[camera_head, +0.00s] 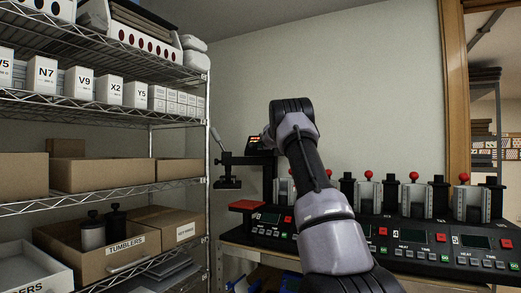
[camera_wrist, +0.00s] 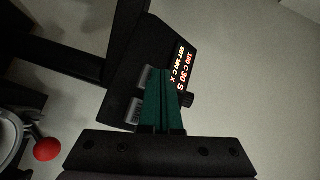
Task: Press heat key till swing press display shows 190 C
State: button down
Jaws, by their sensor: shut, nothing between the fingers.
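The swing press (camera_head: 245,160) stands at the left end of the bench, with its small red-lit display box (camera_head: 254,139) high up. In the wrist view the display (camera_wrist: 183,72) is rotated and lit; its upper line seems to read 180 C 30 S, and the smaller set line is hard to read. Contact with a key cannot be told. My arm hides the gripper in the head view.
A row of mug presses (camera_head: 413,202) with red knobs and control panels lines the bench to the right. A wire shelf (camera_head: 180,184) with boxes stands close on the left.

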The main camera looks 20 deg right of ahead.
jog(key=shift+w+d+f, duration=0.2)
jog(key=shift+w+d, duration=0.05)
jog(key=shift+d, duration=0.05)
dwell(0.5)
dwell(0.4)
jog(key=shift+s+a+r, duration=0.4)
jog(key=shift+s+a, duration=0.1)
jog(key=shift+a, duration=0.1)
jog(key=shift+s+a+r, duration=0.65)
jog(key=shift+s+a, duration=0.05)
jog(key=shift+a, duration=0.2)
jog(key=shift+s+a+r, duration=0.6)
jog(key=shift+s+a, duration=0.05)
jog(key=shift+a, duration=0.2)
